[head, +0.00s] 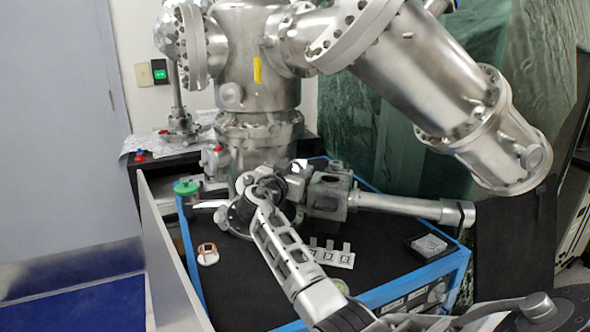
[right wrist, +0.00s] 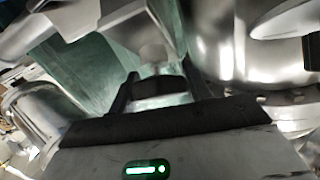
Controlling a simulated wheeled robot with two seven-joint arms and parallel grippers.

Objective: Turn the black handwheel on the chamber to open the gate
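The steel chamber (head: 258,60) stands at the back of the black-topped bench. My left gripper is out of view.
On the bench (head: 235,285) lie a white holder with several small plates (head: 332,256), a clear box (head: 429,246) and a small white item with an orange ring (head: 208,254). A green-capped part (head: 186,188) is at left. A large steel cylinder (head: 430,85) slants overhead.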

